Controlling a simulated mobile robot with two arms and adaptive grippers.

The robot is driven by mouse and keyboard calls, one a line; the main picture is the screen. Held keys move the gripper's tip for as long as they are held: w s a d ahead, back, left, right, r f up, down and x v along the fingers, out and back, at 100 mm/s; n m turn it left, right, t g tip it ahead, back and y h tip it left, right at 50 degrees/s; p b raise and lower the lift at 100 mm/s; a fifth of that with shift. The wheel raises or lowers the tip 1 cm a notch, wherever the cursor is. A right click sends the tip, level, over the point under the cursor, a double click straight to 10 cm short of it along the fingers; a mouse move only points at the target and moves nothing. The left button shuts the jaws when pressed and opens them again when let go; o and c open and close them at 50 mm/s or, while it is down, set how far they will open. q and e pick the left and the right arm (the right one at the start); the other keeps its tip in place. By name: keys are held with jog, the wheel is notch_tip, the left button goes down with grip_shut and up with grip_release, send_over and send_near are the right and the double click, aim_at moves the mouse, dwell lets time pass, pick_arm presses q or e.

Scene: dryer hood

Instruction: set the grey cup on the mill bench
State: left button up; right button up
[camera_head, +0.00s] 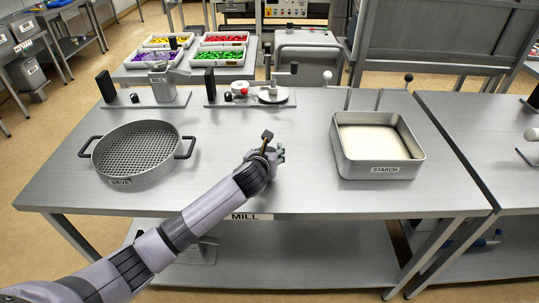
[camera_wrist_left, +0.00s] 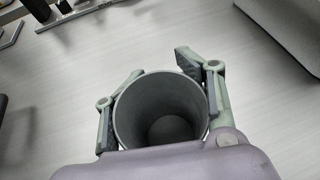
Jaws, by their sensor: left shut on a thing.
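My left gripper (camera_head: 271,148) is over the middle of the mill bench (camera_head: 300,190), a steel table with a MILL label on its front edge. In the left wrist view the grey cup (camera_wrist_left: 162,108) is upright between the two fingers, its open mouth facing the camera and its inside empty. The fingers are shut on its sides. In the head view the hand hides nearly all of the cup, so I cannot tell whether its base touches the bench. My right gripper is in neither view.
A round sieve (camera_head: 137,152) stands on the bench at left, and a starch tray (camera_head: 377,146) at right. A mill (camera_head: 163,85) and another device (camera_head: 250,95) stand along the back. Bare steel lies around the gripper. Colored trays (camera_head: 222,58) are on a table behind.

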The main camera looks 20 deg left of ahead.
pick_arm(q)
jog(key=shift+f, duration=0.85)
jog(key=shift+f, duration=0.15)
jog(key=o, duration=1.3)
jog(key=shift+r, duration=0.2)
jog(key=v, duration=1.2)
jog(key=shift+f, duration=0.1)
